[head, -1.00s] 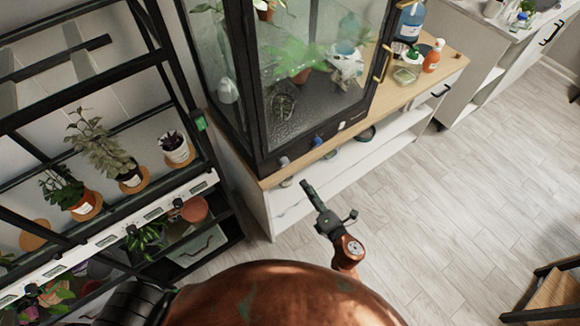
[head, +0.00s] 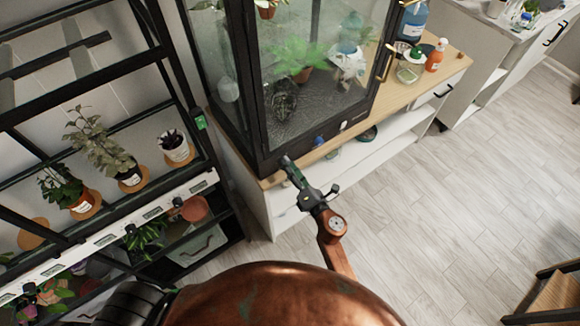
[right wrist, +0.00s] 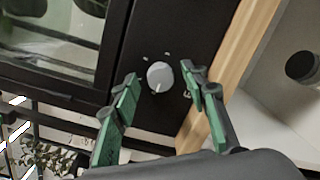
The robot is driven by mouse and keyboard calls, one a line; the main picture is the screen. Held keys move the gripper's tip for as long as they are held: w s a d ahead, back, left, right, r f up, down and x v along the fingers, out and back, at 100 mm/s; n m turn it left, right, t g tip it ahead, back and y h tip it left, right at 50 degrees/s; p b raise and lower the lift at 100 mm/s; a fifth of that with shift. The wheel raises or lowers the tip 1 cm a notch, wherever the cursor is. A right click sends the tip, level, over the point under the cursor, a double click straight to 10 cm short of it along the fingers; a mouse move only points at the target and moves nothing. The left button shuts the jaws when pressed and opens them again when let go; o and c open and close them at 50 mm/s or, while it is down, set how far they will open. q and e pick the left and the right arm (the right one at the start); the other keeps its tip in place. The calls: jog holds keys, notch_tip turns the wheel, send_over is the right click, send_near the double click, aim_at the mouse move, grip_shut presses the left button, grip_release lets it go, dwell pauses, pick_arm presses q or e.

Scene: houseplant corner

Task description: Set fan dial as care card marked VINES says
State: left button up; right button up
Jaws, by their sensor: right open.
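A round pale grey dial (right wrist: 160,74) sits on the black base panel of the glass plant cabinet (head: 262,140). A small dark mark shows near its lower edge, and small pale marks lie on the panel around it. My right gripper (right wrist: 160,80) is open, with one green finger on each side of the dial; whether they touch it I cannot tell. In the head view my right gripper (head: 288,163) is at the cabinet's front left corner and hides this dial. A blue dial (head: 319,141) and a white dial (head: 343,125) are farther right. No readable VINES card shows. My left gripper is out of view.
A black plant rack (head: 190,95) with potted plants and several small labels stands at the left. A wooden-topped cabinet (head: 455,64) carries an orange bottle (head: 436,55) and jars. The floor (head: 470,190) at the right is mostly clear.

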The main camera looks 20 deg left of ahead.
jog(key=shift+c, duration=0.7)
grip_shut()
pick_arm(q)
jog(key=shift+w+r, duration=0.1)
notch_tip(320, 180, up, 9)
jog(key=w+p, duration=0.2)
jog(key=p, duration=0.7)
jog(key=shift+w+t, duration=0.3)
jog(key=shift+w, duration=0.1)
pick_arm(e)
jog(key=shift+d+m+g, duration=0.1)
jog(key=shift+m+g, duration=0.4)
jog(key=shift+m, duration=5.2)
